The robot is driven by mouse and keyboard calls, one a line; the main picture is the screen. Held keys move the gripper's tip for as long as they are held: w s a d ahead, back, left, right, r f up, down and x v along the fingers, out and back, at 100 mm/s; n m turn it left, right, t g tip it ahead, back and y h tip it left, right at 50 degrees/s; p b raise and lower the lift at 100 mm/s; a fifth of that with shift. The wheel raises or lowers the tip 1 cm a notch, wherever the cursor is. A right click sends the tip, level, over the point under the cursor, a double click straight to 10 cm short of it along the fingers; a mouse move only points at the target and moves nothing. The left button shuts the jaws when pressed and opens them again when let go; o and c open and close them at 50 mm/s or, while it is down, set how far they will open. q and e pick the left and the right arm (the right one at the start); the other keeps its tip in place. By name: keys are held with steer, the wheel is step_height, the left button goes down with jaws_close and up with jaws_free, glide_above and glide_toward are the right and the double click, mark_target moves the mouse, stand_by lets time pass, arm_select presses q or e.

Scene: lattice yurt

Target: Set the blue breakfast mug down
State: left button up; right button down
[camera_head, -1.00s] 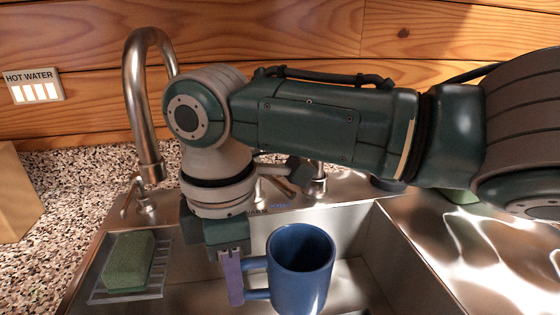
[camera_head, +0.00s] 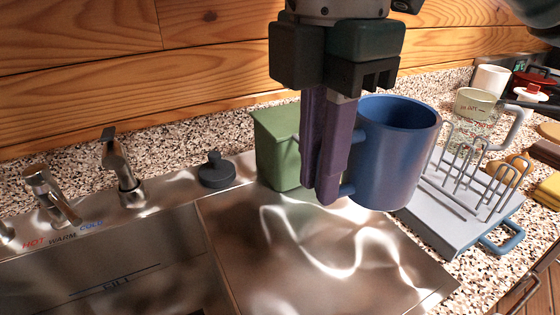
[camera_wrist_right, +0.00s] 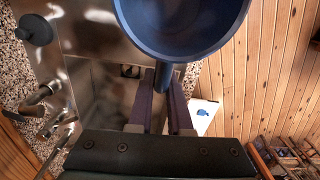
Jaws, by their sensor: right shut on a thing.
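The blue mug (camera_head: 394,150) is upright and held by its handle in my right gripper (camera_head: 328,195). The purple fingers are shut on the handle at the mug's left side. In the head view it hangs in front of the steel drainboard (camera_head: 300,240) and the left edge of the dish rack. In the right wrist view the mug (camera_wrist_right: 182,30) fills the top, with its handle between the fingers (camera_wrist_right: 164,88). I cannot tell how high it is above the surface. My left gripper is not in view.
A green container (camera_head: 277,150) stands behind the gripper, with a black stopper (camera_head: 217,170) to its left. A dish rack (camera_head: 460,200) with wire prongs is at the right. Beyond it are a white cup (camera_head: 491,79) and a lettered mug (camera_head: 476,103). The drainboard's front is bare.

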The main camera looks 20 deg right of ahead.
steer(key=shift+a+f+b, duration=0.1)
steer(key=shift+f+b, duration=0.8)
steer(key=shift+f, duration=8.6)
steer(key=shift+f, duration=0.2)
steer(key=c, duration=0.8)
jaws_free()
steer(key=shift+c, duration=0.2)
